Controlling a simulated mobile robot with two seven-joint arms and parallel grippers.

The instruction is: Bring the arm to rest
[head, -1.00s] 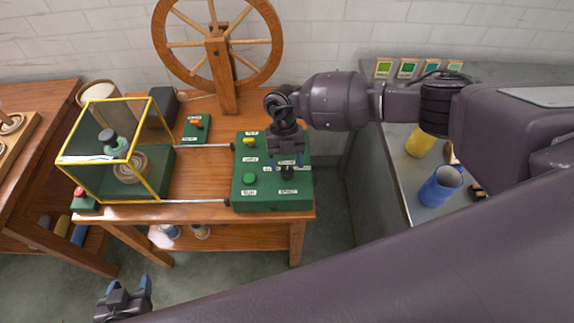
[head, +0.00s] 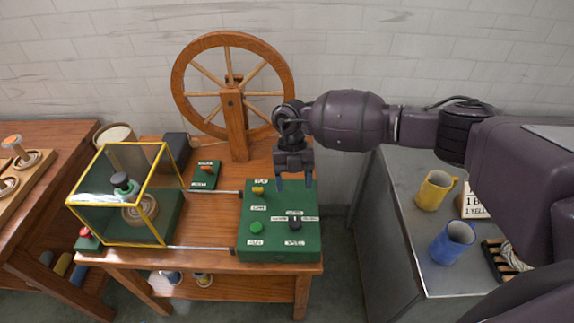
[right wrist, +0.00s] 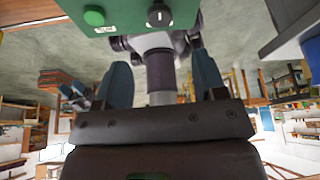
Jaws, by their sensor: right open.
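My right gripper (head: 294,183) is open and empty. In the head view it hangs above the back part of the green control box (head: 279,247). The box carries a yellow switch, a green button (head: 256,227) and a black knob (head: 295,223). In the right wrist view the gripper's two blue-grey fingers (right wrist: 162,82) stand apart with nothing held between them. The green button (right wrist: 94,16) and the black knob (right wrist: 159,15) show at the top of that view. My left gripper is not in the head view now.
A yellow-framed glass case (head: 164,200) stands left of the box on the wooden table. A spinning wheel (head: 236,120) stands behind. On the grey counter at right are a yellow mug (head: 433,190) and a blue mug (head: 452,243). Floor shows between table and counter.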

